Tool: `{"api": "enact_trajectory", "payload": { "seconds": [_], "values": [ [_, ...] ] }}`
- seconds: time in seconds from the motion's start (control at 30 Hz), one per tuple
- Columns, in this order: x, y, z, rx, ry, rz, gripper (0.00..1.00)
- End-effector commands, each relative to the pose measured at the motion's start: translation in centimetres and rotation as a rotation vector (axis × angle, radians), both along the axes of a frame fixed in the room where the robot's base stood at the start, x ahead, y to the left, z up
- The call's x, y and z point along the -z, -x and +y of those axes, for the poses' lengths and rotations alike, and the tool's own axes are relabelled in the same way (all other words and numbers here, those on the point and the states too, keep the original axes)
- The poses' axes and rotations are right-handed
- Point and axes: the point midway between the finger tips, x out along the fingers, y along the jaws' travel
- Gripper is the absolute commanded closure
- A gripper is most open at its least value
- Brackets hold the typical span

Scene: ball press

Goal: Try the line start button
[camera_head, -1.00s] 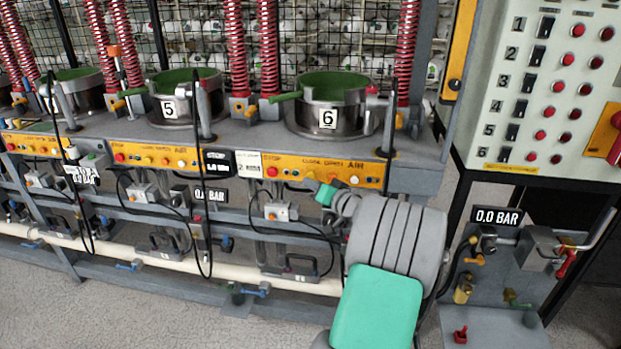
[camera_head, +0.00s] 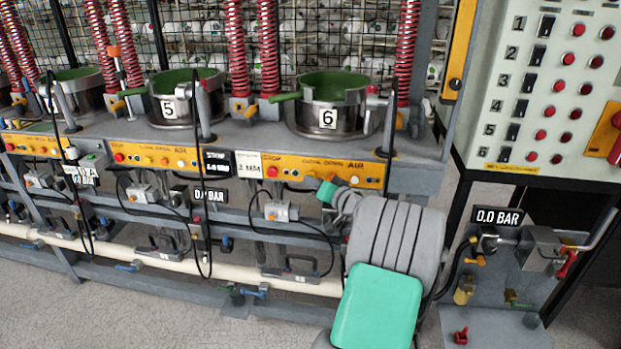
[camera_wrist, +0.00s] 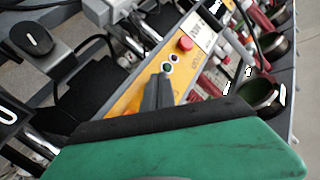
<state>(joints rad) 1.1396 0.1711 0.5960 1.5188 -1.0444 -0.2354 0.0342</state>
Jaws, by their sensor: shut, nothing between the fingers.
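My gripper (camera_head: 319,186) is at the yellow control strip (camera_head: 258,163) of station 6, in front of its right half. In the wrist view, its dark fingers (camera_wrist: 158,90) are together and empty, pointing at the same strip (camera_wrist: 130,97). Just past the tips are small round buttons (camera_wrist: 168,63), with a red button (camera_wrist: 186,43) farther along. The head view shows this red button (camera_head: 272,172) left of the gripper. I cannot read a line start label on any button, and part of the strip is hidden by my gripper. I cannot tell whether the tips touch it.
Press pots 5 (camera_head: 173,100) and 6 (camera_head: 330,103) stand above the strip. A numbered switch panel (camera_head: 560,100) is at the right, above a valve stand with a 0.0 BAR sign (camera_head: 497,217). Cables and a white pipe (camera_head: 180,255) run below the strip.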

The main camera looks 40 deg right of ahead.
Motion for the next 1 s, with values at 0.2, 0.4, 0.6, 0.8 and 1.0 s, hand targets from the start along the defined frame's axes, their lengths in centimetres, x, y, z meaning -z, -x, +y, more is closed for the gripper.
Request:
{"api": "enact_trajectory", "payload": {
  "seconds": [0.2,0.4,0.6,0.8,1.0],
  "values": [
    [0.0,-0.2,-0.2,0.000,0.001,-0.001,1.00],
    [0.0,-0.2,-0.2,0.000,0.001,-0.001,1.00],
    [-0.1,0.0,0.0,0.000,0.002,-0.001,1.00],
    [0.0,0.7,0.9,0.001,0.002,0.000,1.00],
    [0.0,0.9,1.2,0.000,0.002,-0.001,1.00]
  ]
}}
